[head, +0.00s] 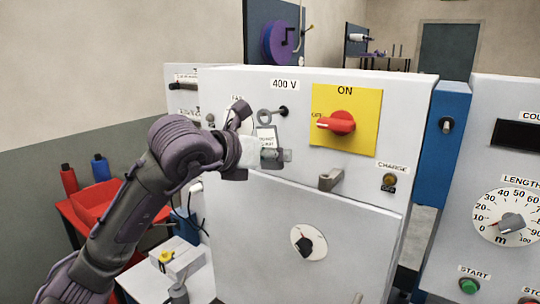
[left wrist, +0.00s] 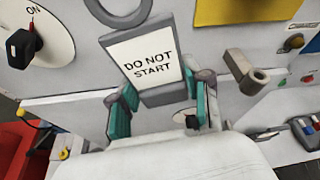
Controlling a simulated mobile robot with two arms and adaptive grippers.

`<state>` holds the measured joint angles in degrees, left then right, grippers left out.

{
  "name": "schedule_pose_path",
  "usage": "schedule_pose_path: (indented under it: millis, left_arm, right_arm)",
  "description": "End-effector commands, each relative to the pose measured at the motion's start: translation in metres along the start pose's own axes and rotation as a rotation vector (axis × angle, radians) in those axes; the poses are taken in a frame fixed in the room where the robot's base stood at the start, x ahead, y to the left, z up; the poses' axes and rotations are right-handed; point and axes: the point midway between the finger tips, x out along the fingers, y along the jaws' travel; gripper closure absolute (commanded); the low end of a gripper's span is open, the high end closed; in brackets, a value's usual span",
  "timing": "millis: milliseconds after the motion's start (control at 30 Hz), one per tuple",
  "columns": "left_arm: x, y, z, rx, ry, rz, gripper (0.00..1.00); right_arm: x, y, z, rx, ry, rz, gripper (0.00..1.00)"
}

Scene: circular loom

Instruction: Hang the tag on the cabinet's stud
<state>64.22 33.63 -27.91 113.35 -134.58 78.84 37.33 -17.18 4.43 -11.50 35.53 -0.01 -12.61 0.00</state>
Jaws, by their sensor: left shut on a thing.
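The tag (left wrist: 155,62) is a grey plate with a white "DO NOT START" face and a grey ring at its top. In the head view the tag (head: 266,134) hangs upright in front of the cabinet (head: 225,87), ring upward. My left gripper (head: 272,155) is shut on its lower end; in the left wrist view its teal-padded fingers (left wrist: 163,106) flank that end. A dark stud (head: 284,111) sticks out below the "400 V" label, right beside the ring in the picture. I cannot tell whether the ring is around it. My right gripper is out of view.
A red rotary switch (head: 338,122) on a yellow plate is right of the tag. A grey lug (head: 330,180) juts out below it, near a CHARGE lamp (head: 389,182). A panel with a dial (head: 511,224) stands at the right. Red bins (head: 92,203) are at the left.

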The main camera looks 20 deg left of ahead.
Motion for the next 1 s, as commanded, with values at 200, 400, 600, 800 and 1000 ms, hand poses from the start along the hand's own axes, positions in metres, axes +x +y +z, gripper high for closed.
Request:
schedule_pose_path:
  millis: [200, 400, 600, 800, 1000]
  left_arm:
    - [0.0034, 0.0000, 0.0016, -0.001, 0.000, 0.000, 0.94]
    - [0.0038, 0.0004, 0.0010, -0.001, 0.000, 0.000, 0.94]
    - [0.0045, 0.0008, -0.0009, -0.001, -0.001, 0.000, 0.94]
    - [0.0051, 0.0011, -0.0026, -0.001, 0.000, 0.000, 0.94]
    - [0.0054, 0.0011, -0.0032, -0.001, 0.003, 0.000, 0.94]
  right_arm:
    - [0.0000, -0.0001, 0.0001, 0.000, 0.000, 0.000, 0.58]
    - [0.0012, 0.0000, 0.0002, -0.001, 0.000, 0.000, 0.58]
    - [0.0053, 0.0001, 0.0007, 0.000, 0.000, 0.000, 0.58]
    - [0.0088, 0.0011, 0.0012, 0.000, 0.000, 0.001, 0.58]
    - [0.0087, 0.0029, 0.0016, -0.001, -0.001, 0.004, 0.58]
